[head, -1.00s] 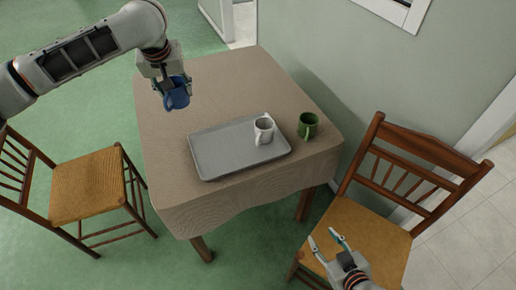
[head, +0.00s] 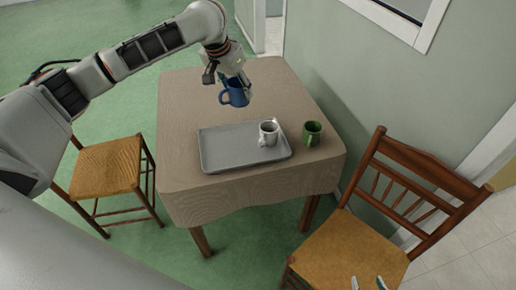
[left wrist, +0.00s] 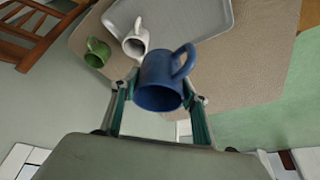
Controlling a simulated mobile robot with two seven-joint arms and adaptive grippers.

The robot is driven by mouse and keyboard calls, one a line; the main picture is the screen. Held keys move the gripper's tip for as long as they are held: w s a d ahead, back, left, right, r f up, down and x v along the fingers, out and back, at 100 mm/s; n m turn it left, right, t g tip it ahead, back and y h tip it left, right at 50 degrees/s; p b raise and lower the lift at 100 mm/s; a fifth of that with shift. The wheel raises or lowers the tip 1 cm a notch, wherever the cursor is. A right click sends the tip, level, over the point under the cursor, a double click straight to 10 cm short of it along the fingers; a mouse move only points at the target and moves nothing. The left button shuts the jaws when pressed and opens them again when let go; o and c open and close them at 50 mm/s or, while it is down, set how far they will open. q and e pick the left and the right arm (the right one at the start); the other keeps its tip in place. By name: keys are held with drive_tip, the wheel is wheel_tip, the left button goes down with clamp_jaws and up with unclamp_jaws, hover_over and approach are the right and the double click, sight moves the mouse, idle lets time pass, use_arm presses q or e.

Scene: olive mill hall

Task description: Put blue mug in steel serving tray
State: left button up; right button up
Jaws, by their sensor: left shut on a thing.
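The blue mug (head: 235,93) is held in the air by my left gripper (head: 232,80), above the table's back part, behind the steel serving tray (head: 222,161). In the left wrist view the blue mug (left wrist: 160,82) sits between the two fingers of my left gripper (left wrist: 158,98), its handle toward the upper right. The grey tray lies flat on the table and also shows in the left wrist view (left wrist: 205,14). My right gripper (head: 368,284) is only partly in view at the bottom edge; its two fingertips are apart, with nothing seen between them.
A white mug (head: 268,133) stands in the tray's right part. A green mug (head: 312,133) stands on the table (head: 185,100) right of the tray. The tray's left and middle are clear. Chairs stand left (head: 110,165) and right (head: 345,250); a wall is on the right.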

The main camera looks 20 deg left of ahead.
use_arm(q)
drive_tip(key=shift+d+f, duration=0.1)
drive_tip(key=shift+f, duration=0.1)
wheel_tip(320, 180, down, 20)
drive_tip(key=b, duration=0.4)
drive_tip(key=shift+r, duration=0.15)
drive_tip(key=shift+r, duration=0.1)
drive_tip(key=shift+w+p, duration=0.1)
drive_tip(key=shift+p, duration=0.55)
drive_tip(key=o, duration=1.2)
drive_tip(key=shift+f, duration=0.2)
drive_tip(key=shift+o, duration=0.2)
